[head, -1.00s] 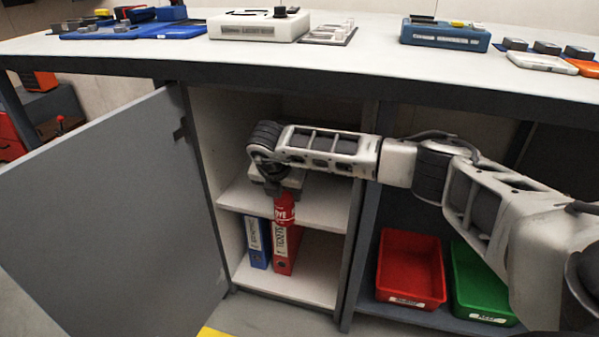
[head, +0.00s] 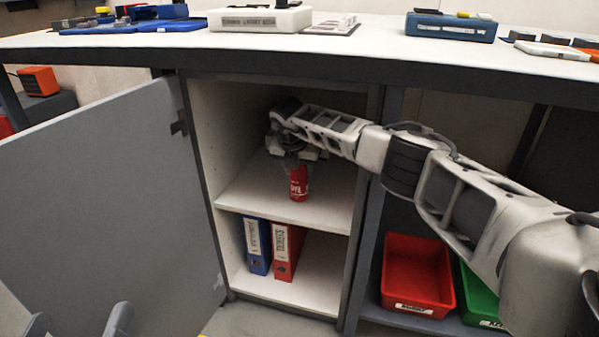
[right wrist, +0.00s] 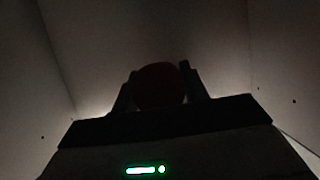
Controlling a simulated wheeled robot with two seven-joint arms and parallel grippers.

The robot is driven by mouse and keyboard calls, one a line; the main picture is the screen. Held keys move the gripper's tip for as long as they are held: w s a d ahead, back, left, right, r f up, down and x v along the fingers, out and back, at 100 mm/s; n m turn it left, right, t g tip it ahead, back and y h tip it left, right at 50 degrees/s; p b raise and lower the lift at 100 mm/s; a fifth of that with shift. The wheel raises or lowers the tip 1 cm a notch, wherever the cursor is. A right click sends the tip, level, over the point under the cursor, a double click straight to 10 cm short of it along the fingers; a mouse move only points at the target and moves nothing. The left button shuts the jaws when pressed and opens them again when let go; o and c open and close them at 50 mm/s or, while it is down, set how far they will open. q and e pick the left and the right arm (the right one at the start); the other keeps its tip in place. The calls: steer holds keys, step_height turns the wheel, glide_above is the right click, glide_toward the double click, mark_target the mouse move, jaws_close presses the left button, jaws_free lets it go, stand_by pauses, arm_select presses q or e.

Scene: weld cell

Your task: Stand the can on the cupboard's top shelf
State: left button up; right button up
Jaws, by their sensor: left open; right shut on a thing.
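The red can (head: 299,184) is upright inside the cupboard, at the top shelf (head: 262,192). My right gripper (head: 297,160) is shut on its upper part from above. The can's base looks at or just above the shelf surface; I cannot tell whether it touches. In the dark right wrist view the can (right wrist: 160,86) shows between the fingers of my right gripper (right wrist: 158,92). My left gripper (head: 80,325) shows at the bottom left edge of the head view, open and empty, in front of the cupboard door (head: 90,195).
The door stands wide open to the left. A blue binder (head: 257,246) and a red binder (head: 286,252) stand on the lower shelf. A red bin (head: 417,275) and a green bin (head: 480,297) are at right. The tabletop (head: 370,42) overhangs the cupboard.

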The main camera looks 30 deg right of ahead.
mark_target(297, 175)
steer(key=o, duration=1.2)
steer(key=shift+r, duration=0.15)
steer(key=shift+s+a+r+p, duration=0.25)
steer(key=shift+r+p, duration=0.4)
steer(key=shift+p, duration=0.15)
steer(key=shift+s+a+p, duration=0.6)
steer(key=shift+s+a, duration=0.35)
steer(key=shift+a, duration=0.1)
arm_select(q)
steer(key=f+g, duration=0.1)
steer(key=s+f+g+y+p, duration=0.1)
steer(key=s+f+n+g+p, duration=0.1)
steer(key=f, duration=0.1)
steer(key=shift+y, duration=0.4)
arm_select(e)
steer(key=s+a, duration=0.5)
steer(key=a, duration=0.2)
steer(key=shift+s+f, duration=0.25)
steer(key=shift+s, duration=0.15)
